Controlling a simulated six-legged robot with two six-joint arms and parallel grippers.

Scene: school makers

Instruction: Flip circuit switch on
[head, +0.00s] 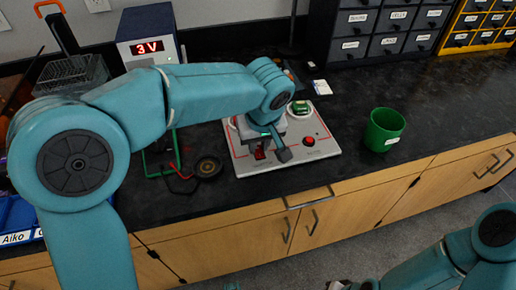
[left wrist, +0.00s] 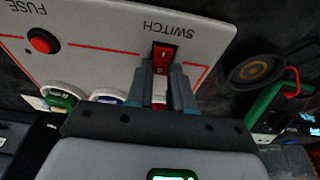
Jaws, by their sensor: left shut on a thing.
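The circuit board (head: 328,142) is a pale panel with red lines on the dark bench; it also fills the upper left wrist view (left wrist: 105,25). Its red rocker switch (head: 260,153) is partly hidden by my left gripper in the head view. In the left wrist view the switch (left wrist: 164,54) shows beside the word SWITCH, at the fingertips. My left gripper (left wrist: 162,84) points down at the board and is shut on the switch. Which side of the rocker is pressed I cannot tell. My right arm enters at the lower right; its gripper, at the bottom edge, is too cut off to read.
A red fuse button (head: 308,141) is on the board's right. A green cup (head: 384,130) stands to the right. A power supply (head: 148,38) reading 3 V stands behind my left arm. A round black part (head: 207,167) lies left of the board.

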